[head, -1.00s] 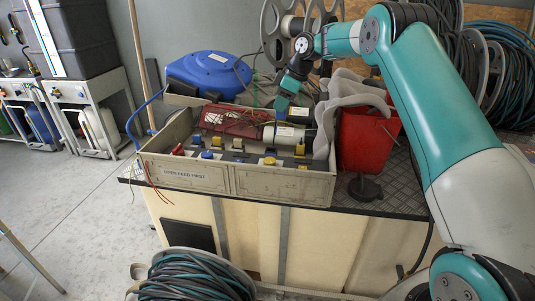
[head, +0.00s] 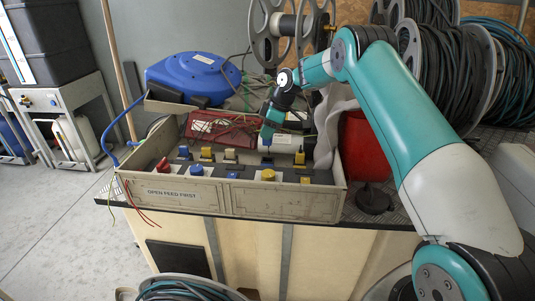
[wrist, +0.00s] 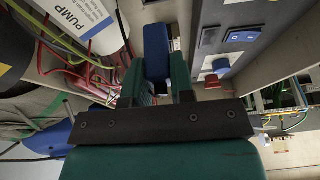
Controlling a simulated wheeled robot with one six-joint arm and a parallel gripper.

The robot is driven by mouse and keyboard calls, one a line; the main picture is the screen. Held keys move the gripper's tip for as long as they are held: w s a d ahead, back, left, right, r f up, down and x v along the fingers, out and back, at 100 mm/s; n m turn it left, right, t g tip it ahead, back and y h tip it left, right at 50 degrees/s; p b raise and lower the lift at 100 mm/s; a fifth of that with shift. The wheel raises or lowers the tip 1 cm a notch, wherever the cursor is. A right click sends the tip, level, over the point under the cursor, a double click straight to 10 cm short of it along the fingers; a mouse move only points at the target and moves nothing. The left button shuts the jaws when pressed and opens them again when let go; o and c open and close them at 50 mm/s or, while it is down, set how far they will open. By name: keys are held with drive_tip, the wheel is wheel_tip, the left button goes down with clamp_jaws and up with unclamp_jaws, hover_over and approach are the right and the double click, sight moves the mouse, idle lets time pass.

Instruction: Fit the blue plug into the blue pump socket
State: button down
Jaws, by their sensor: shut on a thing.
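My gripper (head: 267,134) points down into the open beige crate, just left of the white cylinder (head: 287,143). In the wrist view its green fingers (wrist: 156,82) are shut on the blue plug (wrist: 156,48), which extends beyond the fingertips. The cylinder shows a "PUMP" label (wrist: 78,18) at the upper left of the wrist view. A row of coloured fittings, including a yellow one (head: 207,154), stands along the panel below the gripper. I cannot tell which of these is the blue pump socket; the arm and plug may cover it.
The crate's front wall (head: 282,201) reads "OPEN FEED FIRST". A blue rocker switch (wrist: 240,36) sits on the panel right of the plug. A red bucket (head: 366,148) stands right of the crate. A blue reel (head: 193,76) and cables lie behind. Loose wires hang at the left corner.

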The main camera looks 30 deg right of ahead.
wheel_tip(320, 180, down, 8)
drive_tip(key=shift+r, duration=0.1)
idle(0.4)
drive_tip(key=c, duration=1)
unclamp_jaws()
